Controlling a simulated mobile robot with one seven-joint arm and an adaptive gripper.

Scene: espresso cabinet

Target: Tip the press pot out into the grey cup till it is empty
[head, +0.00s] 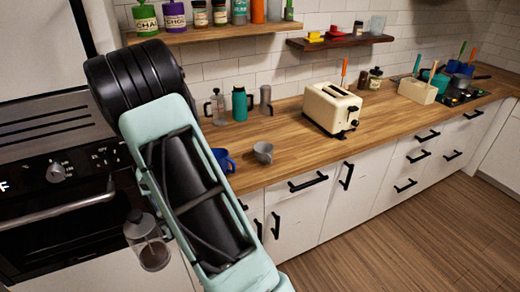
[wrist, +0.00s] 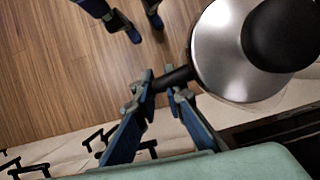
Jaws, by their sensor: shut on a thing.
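The press pot (wrist: 222,50) has a silver lid, a black knob and a black handle. My gripper (wrist: 163,86) is shut on its handle in the wrist view. In the head view the pot (head: 148,243) hangs at lower left in front of the oven, about upright, with something brown showing through its lower glass. My arm hides the gripper there. The grey cup (head: 263,152) stands on the wooden counter, right of my arm and well apart from the pot. Its inside cannot be made out.
A blue cup (head: 222,160) stands left of the grey cup, partly behind my arm. Another press pot (head: 216,108), a green bottle (head: 240,104) and a grey shaker (head: 265,99) stand behind. A cream toaster (head: 332,108) is to the right. Bare counter (head: 290,150) lies between.

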